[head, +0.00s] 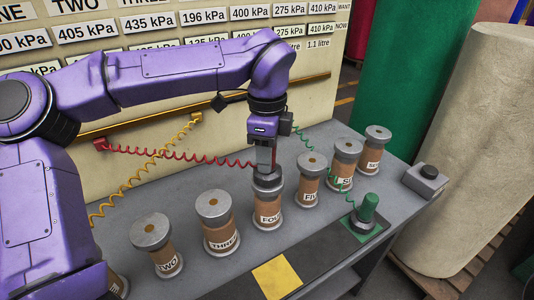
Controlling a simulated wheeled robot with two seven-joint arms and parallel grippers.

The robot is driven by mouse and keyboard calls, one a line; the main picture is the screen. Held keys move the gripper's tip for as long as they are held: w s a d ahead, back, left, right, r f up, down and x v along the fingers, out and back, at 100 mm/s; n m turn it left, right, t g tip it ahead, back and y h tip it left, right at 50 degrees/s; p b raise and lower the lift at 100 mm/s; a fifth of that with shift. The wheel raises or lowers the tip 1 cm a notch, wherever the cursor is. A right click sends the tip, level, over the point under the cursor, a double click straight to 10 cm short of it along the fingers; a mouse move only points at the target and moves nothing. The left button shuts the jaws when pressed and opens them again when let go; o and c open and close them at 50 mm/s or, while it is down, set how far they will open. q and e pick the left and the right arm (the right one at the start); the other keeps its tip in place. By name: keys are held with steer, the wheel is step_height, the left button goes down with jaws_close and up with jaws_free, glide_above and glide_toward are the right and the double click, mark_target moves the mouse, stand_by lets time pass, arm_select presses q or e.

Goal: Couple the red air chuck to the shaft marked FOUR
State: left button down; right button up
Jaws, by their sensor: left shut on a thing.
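The shaft marked FOUR (268,212) stands upright on the grey bench, brown with a grey metal top. My left gripper (265,168) points straight down directly over its top. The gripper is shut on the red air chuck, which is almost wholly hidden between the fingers. Its coiled red hose (180,157) runs from a red fitting (101,145) on the board to the gripper. The gripper's lower end looks at or just above the shaft's top; I cannot tell whether the chuck is seated. My right gripper is not in view.
Shafts TWO (157,248), THREE (217,225), FIVE (309,185) and others stand close in the row. A green chuck (368,208) stands on the front strip; a yellow pad (277,278) there is bare. A yellow hose (160,153) crosses the red one. A grey box (425,180) sits right.

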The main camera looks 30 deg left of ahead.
arm_select(q)
steer(key=shift+f, duration=0.2)
steer(key=c, duration=0.7)
jaws_free()
steer(key=shift+r, duration=0.1)
step_height(320, 180, up, 10)
steer(key=shift+r, duration=0.15)
